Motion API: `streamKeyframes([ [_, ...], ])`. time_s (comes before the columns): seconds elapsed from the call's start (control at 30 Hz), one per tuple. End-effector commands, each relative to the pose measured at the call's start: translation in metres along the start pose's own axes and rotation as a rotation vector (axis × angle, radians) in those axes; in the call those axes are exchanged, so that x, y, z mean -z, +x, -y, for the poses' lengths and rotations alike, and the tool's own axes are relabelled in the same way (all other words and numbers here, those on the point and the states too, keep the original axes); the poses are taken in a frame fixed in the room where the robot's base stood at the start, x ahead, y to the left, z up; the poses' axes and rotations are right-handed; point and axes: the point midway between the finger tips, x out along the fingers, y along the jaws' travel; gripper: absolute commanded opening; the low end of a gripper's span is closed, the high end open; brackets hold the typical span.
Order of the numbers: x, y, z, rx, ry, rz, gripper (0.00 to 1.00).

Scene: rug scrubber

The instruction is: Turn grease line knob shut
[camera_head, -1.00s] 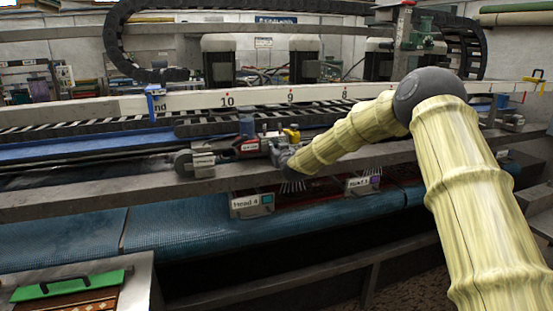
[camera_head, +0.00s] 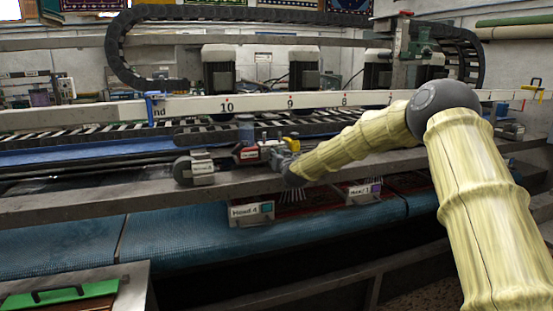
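A small red unit (camera_head: 246,154) with a label sits on the grey beam of the machine, left of my gripper. A dark blue-grey cylinder (camera_head: 246,129) stands just behind it. A yellow part (camera_head: 291,143) shows right behind my gripper. I cannot make out which of these small parts is the grease line knob; it may be hidden. My gripper (camera_head: 276,155), grey and small at the end of my yellow-sleeved arm, points left close to the red unit. Whether it touches anything, and how its fingers stand, is too small to tell.
A grey motor-like unit (camera_head: 196,168) sits on the beam further left. Labelled boxes, Head 4 (camera_head: 249,213) and another (camera_head: 362,193), hang below the beam with brushes near them. A numbered white rail (camera_head: 260,103) runs behind. A blue belt (camera_head: 175,236) lies in front.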

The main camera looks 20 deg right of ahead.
Motion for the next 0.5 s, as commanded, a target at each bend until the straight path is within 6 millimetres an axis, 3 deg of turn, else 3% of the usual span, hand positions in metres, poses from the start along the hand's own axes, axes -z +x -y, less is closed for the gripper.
streamKeyframes([
  [0.03, -0.0034, -0.0003, -0.001, -0.001, 0.0, 0.005, 0.0],
  [0.07, -0.0034, -0.0003, -0.0009, -0.001, 0.0, 0.004, 0.28],
  [0.17, -0.003, -0.0002, -0.0008, -0.001, -0.001, 0.004, 0.46],
  [0.5, -0.0009, -0.0011, -0.0001, 0.0, -0.001, 0.001, 0.46],
])
